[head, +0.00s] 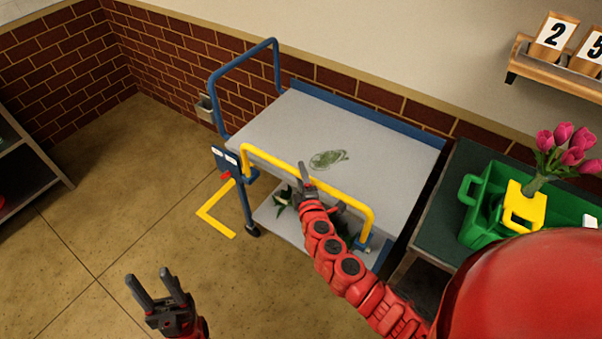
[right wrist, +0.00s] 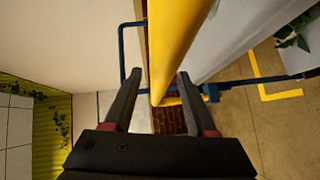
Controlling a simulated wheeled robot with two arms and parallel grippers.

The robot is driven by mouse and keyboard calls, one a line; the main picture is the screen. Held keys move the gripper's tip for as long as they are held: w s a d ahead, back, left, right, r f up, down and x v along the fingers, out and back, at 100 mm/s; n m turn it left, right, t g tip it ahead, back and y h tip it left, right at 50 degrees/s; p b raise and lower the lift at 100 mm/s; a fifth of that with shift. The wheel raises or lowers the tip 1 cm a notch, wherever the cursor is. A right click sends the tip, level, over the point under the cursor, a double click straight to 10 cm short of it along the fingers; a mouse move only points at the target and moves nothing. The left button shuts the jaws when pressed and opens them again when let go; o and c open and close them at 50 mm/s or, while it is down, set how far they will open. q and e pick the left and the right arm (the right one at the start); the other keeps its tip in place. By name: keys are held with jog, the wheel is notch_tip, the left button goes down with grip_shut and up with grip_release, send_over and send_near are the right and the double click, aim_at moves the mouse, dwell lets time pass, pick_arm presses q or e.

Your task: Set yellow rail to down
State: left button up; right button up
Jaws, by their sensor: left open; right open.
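The yellow rail (head: 300,170) stands up along the near long edge of a grey-topped cart (head: 320,130) with a blue frame. Its bar is above the cart top. My right gripper (head: 308,182) is at the middle of the rail, open. In the right wrist view the yellow rail (right wrist: 180,40) runs lengthwise between the two open fingers (right wrist: 157,100); I cannot tell whether they touch it. My left gripper (head: 158,287) is open and empty, low over the floor, away from the cart.
A blue hoop handle (head: 243,70) rises at the cart's far left end. Green leaves (head: 283,197) lie on its lower shelf. A yellow L mark (head: 215,222) is on the floor. A green crate (head: 476,222) with pink tulips (head: 567,145) stands right.

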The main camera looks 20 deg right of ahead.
jog(key=shift+w, duration=0.3)
jog(key=shift+c, duration=0.4)
grip_shut()
jog(key=shift+f, duration=0.1)
dwell(0.8)
